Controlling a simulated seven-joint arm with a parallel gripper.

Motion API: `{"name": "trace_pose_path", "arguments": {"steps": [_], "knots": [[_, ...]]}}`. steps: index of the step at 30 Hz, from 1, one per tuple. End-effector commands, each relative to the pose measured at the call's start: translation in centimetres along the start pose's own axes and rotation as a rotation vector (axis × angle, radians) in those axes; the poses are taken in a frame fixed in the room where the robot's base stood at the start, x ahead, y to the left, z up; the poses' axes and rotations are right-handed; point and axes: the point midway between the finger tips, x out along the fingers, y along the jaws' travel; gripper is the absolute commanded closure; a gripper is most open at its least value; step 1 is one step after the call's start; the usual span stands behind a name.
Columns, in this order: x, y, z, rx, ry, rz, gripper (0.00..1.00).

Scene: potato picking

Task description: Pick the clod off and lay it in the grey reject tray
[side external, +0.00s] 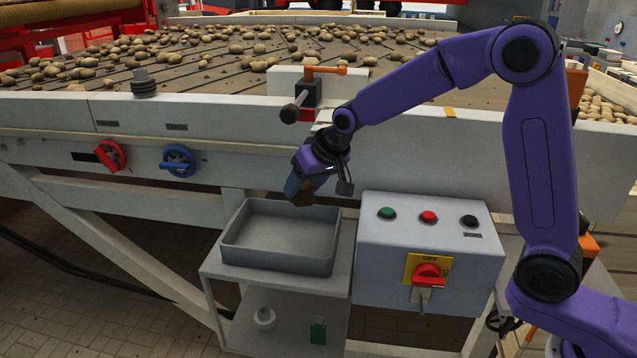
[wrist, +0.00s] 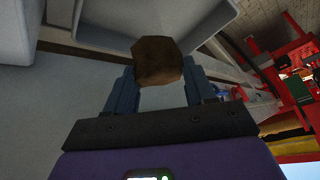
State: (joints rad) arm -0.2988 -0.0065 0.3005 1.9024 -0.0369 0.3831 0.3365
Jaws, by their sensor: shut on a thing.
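A brown clod (side external: 303,195) is held between the fingers of my gripper (side external: 296,189), which is shut on it. The wrist view also shows the clod (wrist: 157,62) between the two fingertips of my gripper (wrist: 160,80). The grey reject tray (side external: 275,268) stands on a small shelf stand below. In the side view the clod shows over the tray's back right part, above its rim. Its exact height over the tray is hard to tell. The inside of the tray looks empty. Part of the tray (wrist: 207,15) shows behind the clod in the wrist view.
A control box (side external: 430,245) with buttons and a red switch stands right of the tray. The conveyor's white side wall (side external: 230,122) runs behind, with potatoes on the belt (side external: 215,75). A clamp with an orange handle (side external: 318,72) sits on its edge.

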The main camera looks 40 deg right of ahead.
Motion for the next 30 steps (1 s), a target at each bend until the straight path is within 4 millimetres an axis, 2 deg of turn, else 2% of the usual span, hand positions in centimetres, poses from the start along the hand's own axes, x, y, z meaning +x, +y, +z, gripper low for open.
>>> {"name": "trace_pose_path", "arguments": {"steps": [6,15,30], "knots": [[1.7,-1.6,-1.9,0.023,0.009,0.018,0.79],[2.8,-2.4,-3.1,0.044,0.019,0.033,0.79],[6.5,-1.7,-0.9,0.046,0.018,0.035,0.79]]}}
